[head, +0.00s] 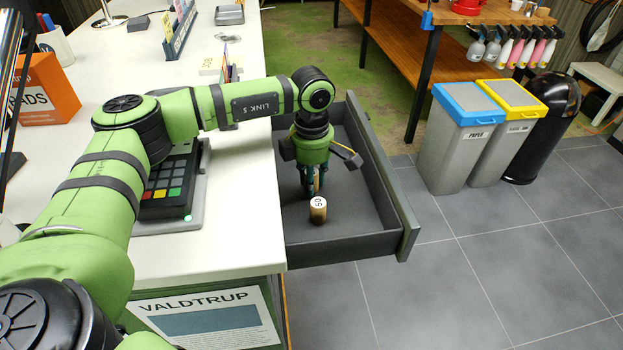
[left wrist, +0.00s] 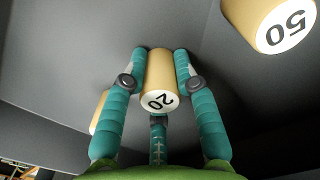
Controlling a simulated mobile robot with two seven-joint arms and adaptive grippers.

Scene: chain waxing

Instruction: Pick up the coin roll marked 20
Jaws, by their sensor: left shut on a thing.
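The coin roll marked 20 (left wrist: 158,83) is a tan cylinder with a white end, and in the left wrist view its number faces the camera. My left gripper (left wrist: 158,72) is shut on it, with teal fingers on both sides and a third finger below. In the head view my left gripper (head: 312,187) points down inside the open drawer (head: 357,217) and mostly hides this roll. I cannot tell whether the roll touches the drawer floor.
A coin roll marked 50 (head: 318,210) stands in the drawer close to my left gripper; it also shows in the left wrist view (left wrist: 262,20). Another tan roll (left wrist: 99,112) is partly hidden behind a finger. Drawer walls surround them. The white counter (head: 225,262) adjoins at left.

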